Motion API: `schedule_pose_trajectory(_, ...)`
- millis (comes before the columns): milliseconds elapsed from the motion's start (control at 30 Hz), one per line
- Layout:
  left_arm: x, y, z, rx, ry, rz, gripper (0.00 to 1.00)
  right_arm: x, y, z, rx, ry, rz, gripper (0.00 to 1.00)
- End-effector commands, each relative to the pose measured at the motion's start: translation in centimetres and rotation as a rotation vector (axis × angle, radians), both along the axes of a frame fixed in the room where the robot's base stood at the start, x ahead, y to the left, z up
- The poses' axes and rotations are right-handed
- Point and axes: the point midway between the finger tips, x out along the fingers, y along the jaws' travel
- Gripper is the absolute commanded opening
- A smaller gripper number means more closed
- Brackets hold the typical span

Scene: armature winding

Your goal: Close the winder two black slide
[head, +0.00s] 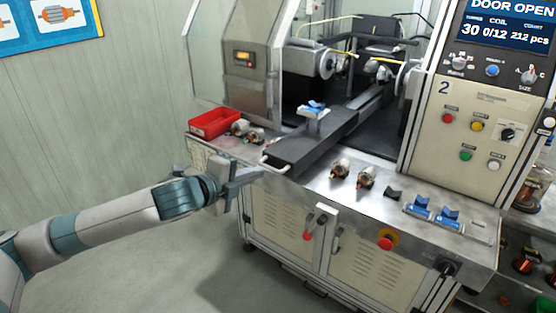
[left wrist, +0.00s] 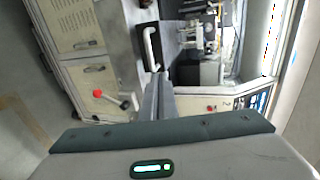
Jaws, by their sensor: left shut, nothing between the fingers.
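The black slide (head: 318,143) of winder two sticks out of the machine's open front over the metal counter. A blue cradle (head: 314,110) sits on the slide. The slide's white handle (head: 275,165) is at its near end and also shows in the left wrist view (left wrist: 149,48). My left gripper (head: 258,174) is shut and empty, with its fingertips close to the handle. In the left wrist view its fingertips (left wrist: 159,75) lie just below the handle. I cannot tell whether they touch. My right gripper is in neither view.
A red tray (head: 213,122) and metal armatures stand left of the slide. More armatures (head: 340,170) and blue cradles (head: 448,216) are on the counter to the right. The control panel (head: 478,125) reads "DOOR OPEN". A red-knobbed lever (head: 308,234) is on the cabinet front.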

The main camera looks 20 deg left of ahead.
Motion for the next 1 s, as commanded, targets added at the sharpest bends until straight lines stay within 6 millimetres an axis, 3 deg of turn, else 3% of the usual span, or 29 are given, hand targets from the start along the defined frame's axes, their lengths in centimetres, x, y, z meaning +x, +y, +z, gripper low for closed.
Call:
schedule_pose_trajectory(500, 7.8, -2.9, -1.5, 0.0, 0.0, 0.0, 0.0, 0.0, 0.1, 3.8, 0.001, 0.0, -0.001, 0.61)
schedule_pose_trajectory(733, 9.3, -3.4, -1.8, 0.0, 0.001, 0.0, 0.0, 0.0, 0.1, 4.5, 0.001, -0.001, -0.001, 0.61)
schedule_pose_trajectory(1000, 9.5, -3.5, -1.9, 0.001, 0.0, 0.0, 0.0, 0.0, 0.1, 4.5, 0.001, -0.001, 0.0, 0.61)
